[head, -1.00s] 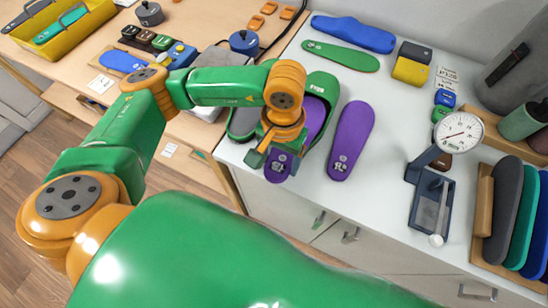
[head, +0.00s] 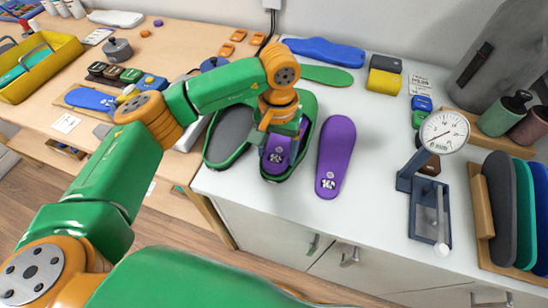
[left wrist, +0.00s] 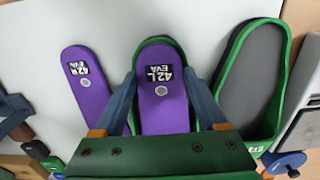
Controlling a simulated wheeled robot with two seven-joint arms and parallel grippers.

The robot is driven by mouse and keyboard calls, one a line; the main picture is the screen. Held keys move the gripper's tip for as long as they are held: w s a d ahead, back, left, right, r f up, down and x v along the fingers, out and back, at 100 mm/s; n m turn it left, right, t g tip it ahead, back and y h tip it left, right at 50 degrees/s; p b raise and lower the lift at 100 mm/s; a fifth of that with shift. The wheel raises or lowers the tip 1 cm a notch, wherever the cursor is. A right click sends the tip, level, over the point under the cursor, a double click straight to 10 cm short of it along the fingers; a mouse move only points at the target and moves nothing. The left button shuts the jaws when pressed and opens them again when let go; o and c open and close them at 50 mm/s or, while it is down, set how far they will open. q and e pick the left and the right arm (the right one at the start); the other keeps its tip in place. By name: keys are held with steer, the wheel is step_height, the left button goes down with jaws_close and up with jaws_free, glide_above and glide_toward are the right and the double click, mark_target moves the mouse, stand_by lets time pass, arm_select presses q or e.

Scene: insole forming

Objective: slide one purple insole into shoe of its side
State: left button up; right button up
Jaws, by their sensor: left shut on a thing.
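My left gripper (head: 281,134) is shut on a purple insole (head: 277,152) at a green shoe (head: 311,112). In the left wrist view the blue fingers stand on both sides of this insole (left wrist: 163,108), which is marked 42 L EVA. It lies within the rim of the shoe (left wrist: 172,41), and its printed end is near the shoe's open end. A second purple insole (head: 335,155), marked 42 R EVA in the left wrist view (left wrist: 85,85), lies loose on the white top. The other green shoe (head: 231,135) shows a dark grey inside and no purple insole. My right gripper is out of view.
A dial gauge (head: 443,131) on a stand is at the right, beside a rack of upright insoles (head: 500,210). A green insole (head: 327,76) and a blue one (head: 325,51) lie behind the shoes. The white top is clear around the loose insole.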

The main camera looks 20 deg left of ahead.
arm_select(q)
steer(key=o, duration=1.3)
steer(key=shift+w, duration=0.1)
step_height(320, 180, up, 6)
steer(key=shift+w+r+b, duration=0.15)
steer(key=shift+b, duration=0.6)
steer(key=shift+r, duration=0.4)
